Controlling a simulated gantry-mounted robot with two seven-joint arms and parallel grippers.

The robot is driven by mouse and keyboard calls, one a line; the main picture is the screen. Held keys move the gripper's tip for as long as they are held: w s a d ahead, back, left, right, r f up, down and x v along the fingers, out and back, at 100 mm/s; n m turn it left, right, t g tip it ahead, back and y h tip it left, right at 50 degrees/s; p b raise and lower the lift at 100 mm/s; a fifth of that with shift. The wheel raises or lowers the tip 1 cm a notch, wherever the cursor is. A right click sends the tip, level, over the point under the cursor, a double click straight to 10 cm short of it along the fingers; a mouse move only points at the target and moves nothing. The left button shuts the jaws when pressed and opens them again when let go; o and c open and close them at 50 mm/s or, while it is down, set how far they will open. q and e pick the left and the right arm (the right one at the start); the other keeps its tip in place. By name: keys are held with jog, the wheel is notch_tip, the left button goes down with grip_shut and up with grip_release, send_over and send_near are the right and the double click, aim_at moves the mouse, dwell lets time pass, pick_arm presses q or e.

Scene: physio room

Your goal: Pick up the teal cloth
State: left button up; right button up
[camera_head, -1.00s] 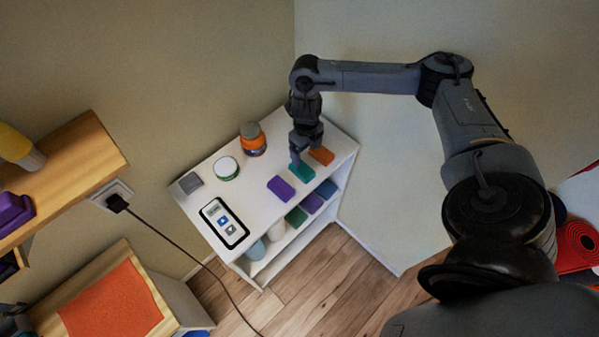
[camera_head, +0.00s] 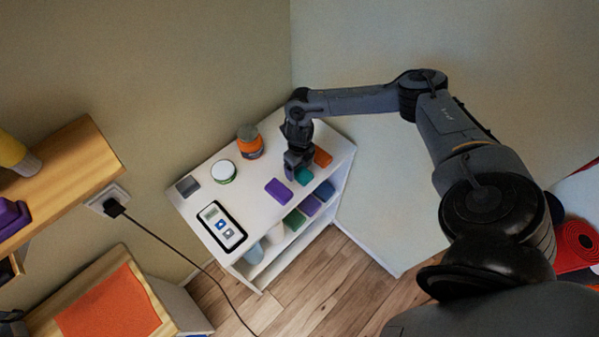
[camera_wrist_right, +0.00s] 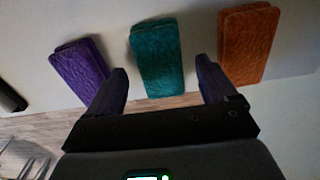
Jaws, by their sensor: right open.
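The teal cloth (camera_head: 304,176) is a small folded block on the white shelf unit's top, between a purple cloth (camera_head: 278,191) and an orange cloth (camera_head: 322,157). My right gripper (camera_head: 291,177) is low over the top, just left of the teal cloth and partly in front of it. In the right wrist view, the teal cloth (camera_wrist_right: 157,50) lies between the lines of the two open fingers (camera_wrist_right: 161,72), its near end close to the tips. The fingers hold nothing; their height above the top is unclear. My left gripper is not in view.
On the white top (camera_head: 196,208) stand an orange jar (camera_head: 249,144), a white tub (camera_head: 223,171), a grey block (camera_head: 188,186) and a device with buttons (camera_head: 222,226). In the wrist view, purple (camera_wrist_right: 80,70) and orange (camera_wrist_right: 247,45) cloths flank the fingers closely. More cloths lie on the shelf below.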

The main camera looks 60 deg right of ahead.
aim_at(301, 171)
jog(key=shift+f, duration=0.45)
jog(key=c, duration=1.1)
jog(key=shift+r, duration=0.1)
jog(key=shift+r, duration=0.45)
jog(key=r, duration=0.3)
jog(key=shift+s+r, duration=0.2)
jog(key=shift+s, duration=0.1)
jog(key=shift+s+a+r, duration=0.75)
jog(key=shift+s+r, duration=0.35)
jog(key=shift+s, duration=0.6)
jog(key=shift+s+a+r, duration=0.7)
jog(key=shift+s+r, duration=0.35)
jog(key=shift+s, duration=0.65)
jog(key=shift+s+a+r, duration=0.75)
jog(key=shift+s+r, duration=0.35)
jog(key=shift+s, duration=0.6)
